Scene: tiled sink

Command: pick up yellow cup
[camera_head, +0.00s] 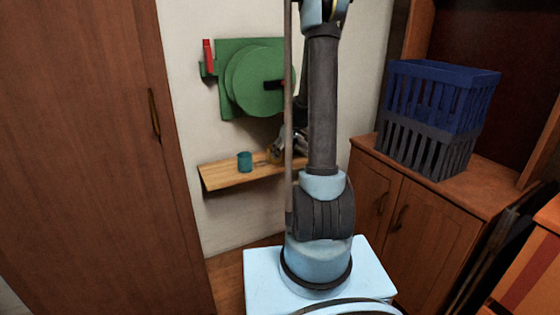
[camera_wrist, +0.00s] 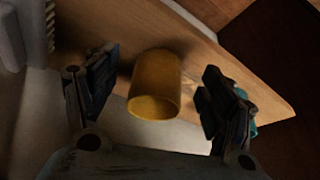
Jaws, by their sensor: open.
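The yellow cup (camera_wrist: 155,84) is in the middle of the wrist view, on the wooden shelf (camera_wrist: 205,60). My gripper (camera_wrist: 157,92) is open, with one dark finger on each side of the cup and a visible gap to both. The cup is between or just beyond the fingertips; its exact depth is hard to tell. In the head view a small part of the yellow cup (camera_head: 273,156) shows on the shelf (camera_head: 222,177), next to my gripper (camera_head: 279,150), largely hidden behind my arm.
A teal cup (camera_head: 245,162) stands on the shelf left of the yellow cup. A green wall-mounted reel (camera_head: 243,80) hangs above the shelf. Blue and grey crates (camera_head: 440,97) stand on a wooden cabinet (camera_head: 477,190) at the right. A tall wooden door (camera_head: 95,150) is at the left.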

